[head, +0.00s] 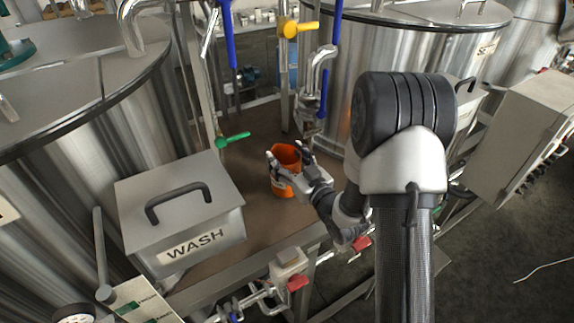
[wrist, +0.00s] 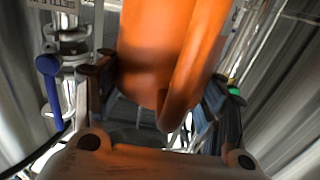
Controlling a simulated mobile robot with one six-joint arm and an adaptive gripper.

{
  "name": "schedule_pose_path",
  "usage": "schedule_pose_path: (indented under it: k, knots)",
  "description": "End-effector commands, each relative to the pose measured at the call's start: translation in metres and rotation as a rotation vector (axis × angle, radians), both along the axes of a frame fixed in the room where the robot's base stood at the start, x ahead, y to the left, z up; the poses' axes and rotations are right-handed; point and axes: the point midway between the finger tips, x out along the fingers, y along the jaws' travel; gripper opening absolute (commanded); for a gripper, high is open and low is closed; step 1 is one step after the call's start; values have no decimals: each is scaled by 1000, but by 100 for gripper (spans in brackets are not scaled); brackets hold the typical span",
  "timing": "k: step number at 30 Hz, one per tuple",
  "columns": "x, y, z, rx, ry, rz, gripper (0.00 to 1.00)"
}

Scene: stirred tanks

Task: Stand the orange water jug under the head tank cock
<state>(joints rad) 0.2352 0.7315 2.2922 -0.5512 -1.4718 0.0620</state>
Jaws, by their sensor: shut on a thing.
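The orange water jug (head: 285,172) is upright over the brown deck between the tanks, with its open top showing. My gripper (head: 289,160) is shut on it, with a finger on either side. In the wrist view the jug (wrist: 150,45) and its handle fill the middle, between the fingers (wrist: 155,92). I cannot tell whether the jug's base touches the deck. A bent metal spout pipe (head: 318,75) stands behind the jug, slightly right. A green-levered cock (head: 234,138) is to its left, and a yellow-levered one (head: 300,28) is higher up. Which is the head tank cock is not clear.
A WASH box (head: 185,215) with a black handle stands at the front left. Steel tanks (head: 385,70) rise on both sides. Red-handled valves (head: 298,283) and pipes line the deck's front edge. Bare brown deck (head: 255,125) shows behind and left of the jug.

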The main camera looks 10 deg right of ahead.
Motion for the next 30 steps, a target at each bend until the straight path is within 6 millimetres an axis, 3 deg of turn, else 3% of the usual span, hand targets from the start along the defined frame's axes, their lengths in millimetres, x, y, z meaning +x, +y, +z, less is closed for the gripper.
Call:
schedule_pose_path:
  k: [4, 16, 17, 25, 30]
  knots:
    - [0, 0, -23, 0, 2, 0, 20]
    - [0, 0, -27, 0, 0, 0, 20]
    - [0, 0, -26, 0, 1, 0, 66]
    - [0, 0, -25, 0, 1, 0, 84]
    - [0, 0, -25, 0, 1, 0, 84]
